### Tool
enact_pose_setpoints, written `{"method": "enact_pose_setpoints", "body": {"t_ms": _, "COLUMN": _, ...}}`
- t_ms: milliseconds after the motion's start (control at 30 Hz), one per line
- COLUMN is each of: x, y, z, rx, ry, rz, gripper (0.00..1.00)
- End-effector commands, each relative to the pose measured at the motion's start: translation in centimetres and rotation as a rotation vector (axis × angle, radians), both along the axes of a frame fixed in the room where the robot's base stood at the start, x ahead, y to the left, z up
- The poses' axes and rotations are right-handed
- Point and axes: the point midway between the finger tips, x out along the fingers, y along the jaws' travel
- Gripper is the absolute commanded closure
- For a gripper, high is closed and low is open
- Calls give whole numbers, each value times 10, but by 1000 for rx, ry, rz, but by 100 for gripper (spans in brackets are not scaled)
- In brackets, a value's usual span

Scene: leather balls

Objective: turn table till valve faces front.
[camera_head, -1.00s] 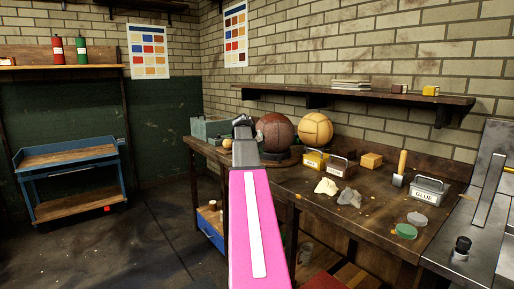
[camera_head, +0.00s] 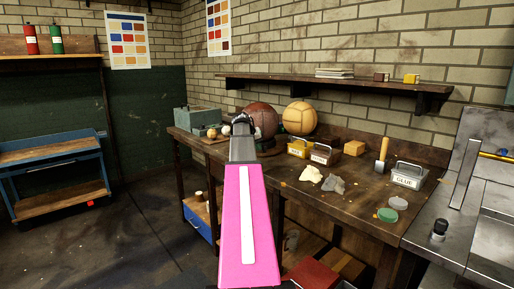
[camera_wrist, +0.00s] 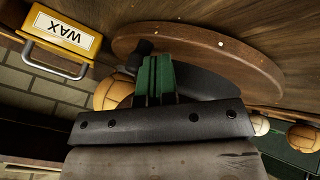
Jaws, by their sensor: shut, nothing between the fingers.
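The brown leather ball (camera_head: 262,120) sits at the back of the workbench, just behind and right of my gripper (camera_head: 241,122). The round wooden turntable (camera_wrist: 215,45) shows in the wrist view, which is upside down; in the head view it is mostly hidden behind my arm. My gripper's green fingers (camera_wrist: 157,78) are shut and empty, overlapping the turntable's edge in the picture; I cannot tell whether they touch it. No valve can be made out on the ball.
A tan ball (camera_head: 299,118) stands to the right. A shelf (camera_head: 340,86) hangs above.

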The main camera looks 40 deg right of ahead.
Motion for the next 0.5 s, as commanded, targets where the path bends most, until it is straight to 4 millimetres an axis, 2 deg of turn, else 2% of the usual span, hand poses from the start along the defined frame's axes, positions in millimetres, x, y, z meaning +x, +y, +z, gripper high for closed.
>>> {"method": "enact_pose_setpoints", "body": {"t_ms": 500, "x": -9, "y": -10, "z": 0, "rx": 0, "ry": -1, "rz": 91, "gripper": 100}}
